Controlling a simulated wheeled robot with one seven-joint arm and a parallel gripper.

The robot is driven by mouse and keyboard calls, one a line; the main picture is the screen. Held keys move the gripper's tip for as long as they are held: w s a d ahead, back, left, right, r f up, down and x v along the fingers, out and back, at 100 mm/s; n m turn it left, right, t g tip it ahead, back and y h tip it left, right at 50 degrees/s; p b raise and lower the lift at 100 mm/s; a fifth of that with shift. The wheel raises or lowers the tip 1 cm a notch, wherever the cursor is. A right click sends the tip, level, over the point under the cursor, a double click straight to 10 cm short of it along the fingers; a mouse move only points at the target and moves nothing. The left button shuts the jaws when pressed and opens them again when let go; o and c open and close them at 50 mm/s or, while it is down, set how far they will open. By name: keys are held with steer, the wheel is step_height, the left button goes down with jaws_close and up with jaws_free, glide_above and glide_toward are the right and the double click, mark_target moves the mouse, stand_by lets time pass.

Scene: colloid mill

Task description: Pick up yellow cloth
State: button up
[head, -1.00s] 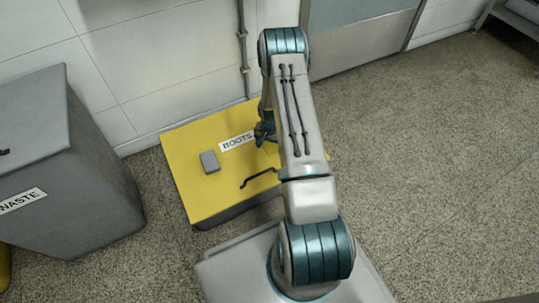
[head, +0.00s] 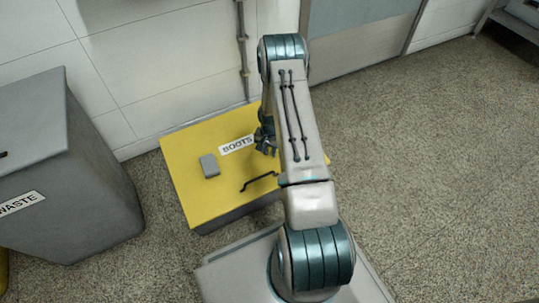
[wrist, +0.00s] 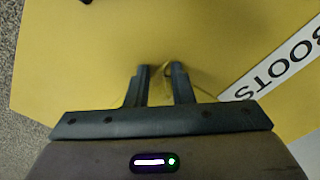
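My gripper (wrist: 162,68) points down at the yellow lid in the wrist view. Its two dark fingers stand close together with a narrow gap between them. A small yellow fold, seemingly the yellow cloth (wrist: 167,82), shows in that gap and close by the right fingertip. It blends with the lid, and I cannot tell whether the fingers press on it. In the head view my gripper (head: 265,142) is over the yellow boots box (head: 195,192), partly behind my arm. The cloth cannot be made out there.
The box lid carries a BOOTS label (head: 237,145), a grey block (head: 209,166) and a dark handle (head: 259,181). A grey waste bin (head: 95,185) stands at the left. A wall with a pipe (head: 242,50) is behind. The floor at the right is clear.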

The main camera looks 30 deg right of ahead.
jaws_close()
step_height(320, 180, up, 12)
steer(key=p, duration=0.7)
steer(key=shift+p, duration=0.35)
steer(key=shift+r, duration=0.1)
step_height(320, 180, up, 9)
steer(key=p, duration=0.5)
